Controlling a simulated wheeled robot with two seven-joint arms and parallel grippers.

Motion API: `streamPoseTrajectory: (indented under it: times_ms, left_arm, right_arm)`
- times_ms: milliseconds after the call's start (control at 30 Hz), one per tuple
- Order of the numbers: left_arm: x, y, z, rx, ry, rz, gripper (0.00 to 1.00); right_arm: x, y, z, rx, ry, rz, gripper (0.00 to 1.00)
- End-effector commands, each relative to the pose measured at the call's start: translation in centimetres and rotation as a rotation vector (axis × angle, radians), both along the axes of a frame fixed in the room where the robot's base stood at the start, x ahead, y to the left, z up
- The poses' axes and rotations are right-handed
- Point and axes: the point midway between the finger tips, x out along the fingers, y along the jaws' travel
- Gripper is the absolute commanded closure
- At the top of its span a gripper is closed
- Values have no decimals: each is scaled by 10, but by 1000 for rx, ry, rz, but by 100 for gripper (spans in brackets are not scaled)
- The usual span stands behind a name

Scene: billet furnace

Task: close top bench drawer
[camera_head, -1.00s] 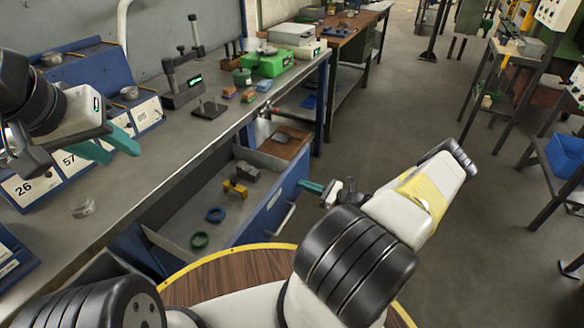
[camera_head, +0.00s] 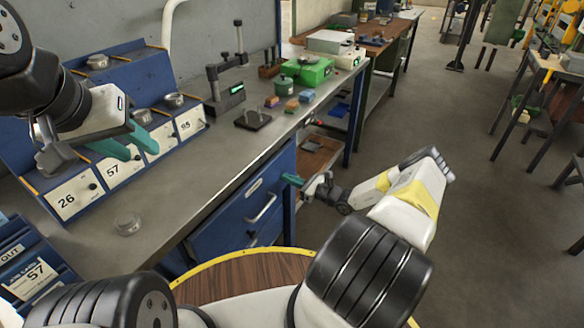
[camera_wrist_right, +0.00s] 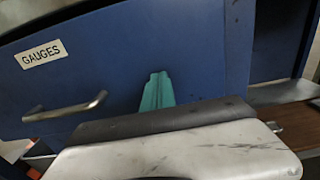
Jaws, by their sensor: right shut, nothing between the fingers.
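The top bench drawer (camera_head: 236,212) has a blue front with a metal handle and a label. In the right wrist view its front (camera_wrist_right: 90,80) carries the label "GAUGES" and a bar handle (camera_wrist_right: 65,106). Its inside is out of sight, and I cannot tell whether the front is fully flush. My right gripper (camera_head: 288,180) is shut and empty, at the right side of the drawer front. In the right wrist view its teal fingertips (camera_wrist_right: 158,88) are at the front, apparently touching it. My left gripper (camera_head: 136,143) is open and empty above the bench.
The grey benchtop (camera_head: 195,192) holds a blue rack (camera_head: 105,138) with numbered bins, a gauge stand (camera_head: 226,92), a green box (camera_head: 305,70) and small blocks. A round wooden surface with a yellow rim (camera_head: 255,275) is in front. Open floor lies to the right.

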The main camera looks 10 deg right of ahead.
Motion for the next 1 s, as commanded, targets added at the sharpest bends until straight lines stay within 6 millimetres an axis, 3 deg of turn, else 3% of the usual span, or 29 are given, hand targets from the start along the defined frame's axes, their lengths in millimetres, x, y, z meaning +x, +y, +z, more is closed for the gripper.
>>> streamPoseTrajectory:
  times_ms: [100, 333, 1000]
  left_arm:
    - [0, 0, 0, 0, 0, 0, 64]
    - [0, 0, 0, 0, 0, 0, 64]
    - [0, 0, 0, 0, 0, 0, 64]
  right_arm:
    - [18, 20, 0, 1, -1, 2, 100]
    - [41, 42, 0, 0, -1, 1, 100]
    - [54, 54, 2, 0, -1, -1, 100]
